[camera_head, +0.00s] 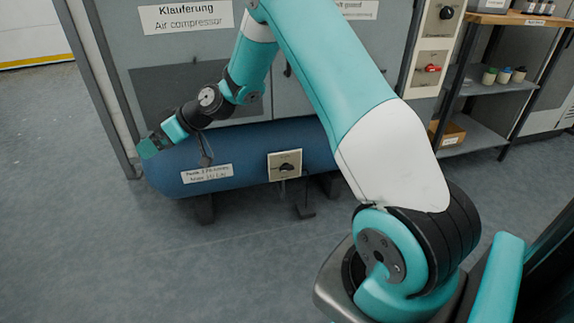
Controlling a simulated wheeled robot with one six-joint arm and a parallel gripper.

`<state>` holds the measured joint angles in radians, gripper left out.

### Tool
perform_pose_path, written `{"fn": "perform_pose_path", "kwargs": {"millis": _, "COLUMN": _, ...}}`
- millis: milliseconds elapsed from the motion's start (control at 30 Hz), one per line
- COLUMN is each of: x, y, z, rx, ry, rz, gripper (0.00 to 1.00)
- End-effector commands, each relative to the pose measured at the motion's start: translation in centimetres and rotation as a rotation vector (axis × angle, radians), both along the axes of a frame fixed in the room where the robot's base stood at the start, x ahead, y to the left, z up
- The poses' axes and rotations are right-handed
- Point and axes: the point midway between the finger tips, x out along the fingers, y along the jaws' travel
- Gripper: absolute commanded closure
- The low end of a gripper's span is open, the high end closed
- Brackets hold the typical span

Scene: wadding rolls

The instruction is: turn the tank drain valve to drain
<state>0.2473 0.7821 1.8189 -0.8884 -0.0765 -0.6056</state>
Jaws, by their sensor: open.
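The blue compressor tank (235,147) lies horizontally on short feet in front of a grey cabinet. A square cream plate with a dark drain valve knob (286,167) sits on the tank's front, right of a white label (207,173). The knob's pointer direction is too small to tell for certain. My gripper (146,149) is at the tank's left end, well left of the valve and apart from it. It is open, with nothing seen between its fingers. My arm hides the right part of the tank.
The cabinet (190,90) bears an "Air compressor" sign (186,16). At the right, a panel holds a black knob (446,13) and a red handle (432,68). A shelf (486,88) holds small jars and a cardboard box (450,132). The floor before the tank is clear.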

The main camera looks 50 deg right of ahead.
Motion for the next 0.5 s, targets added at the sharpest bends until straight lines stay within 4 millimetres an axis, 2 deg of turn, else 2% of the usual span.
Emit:
{"fn": "perform_pose_path", "kwargs": {"millis": 33, "x": 1.9, "y": -2.7, "z": -1.8, "rx": 0.024, "ry": -0.043, "rz": -0.053, "gripper": 0.11}}
{"fn": "perform_pose_path", "kwargs": {"millis": 100, "x": 4.0, "y": -6.4, "z": -4.4, "rx": 0.046, "ry": -0.127, "rz": -0.13, "gripper": 0.11}}
{"fn": "perform_pose_path", "kwargs": {"millis": 200, "x": 5.6, "y": -12.0, "z": -8.4, "rx": 0.066, "ry": -0.243, "rz": -0.259, "gripper": 0.11}}
{"fn": "perform_pose_path", "kwargs": {"millis": 267, "x": 5.8, "y": -15.4, "z": -10.9, "rx": 0.067, "ry": -0.309, "rz": -0.344, "gripper": 0.11}}
{"fn": "perform_pose_path", "kwargs": {"millis": 300, "x": 5.5, "y": -17.6, "z": -12.7, "rx": 0.064, "ry": -0.35, "rz": -0.405, "gripper": 0.11}}
{"fn": "perform_pose_path", "kwargs": {"millis": 367, "x": 4.6, "y": -20.9, "z": -15.4, "rx": 0.055, "ry": -0.408, "rz": -0.502, "gripper": 0.11}}
{"fn": "perform_pose_path", "kwargs": {"millis": 400, "x": 3.6, "y": -23.0, "z": -17.2, "rx": 0.044, "ry": -0.443, "rz": -0.57, "gripper": 0.11}}
{"fn": "perform_pose_path", "kwargs": {"millis": 467, "x": 1.6, "y": -25.9, "z": -19.9, "rx": 0.021, "ry": -0.49, "rz": -0.677, "gripper": 0.11}}
{"fn": "perform_pose_path", "kwargs": {"millis": 500, "x": 0.0, "y": -27.6, "z": -21.7, "rx": 0.005, "ry": -0.516, "rz": -0.749, "gripper": 0.11}}
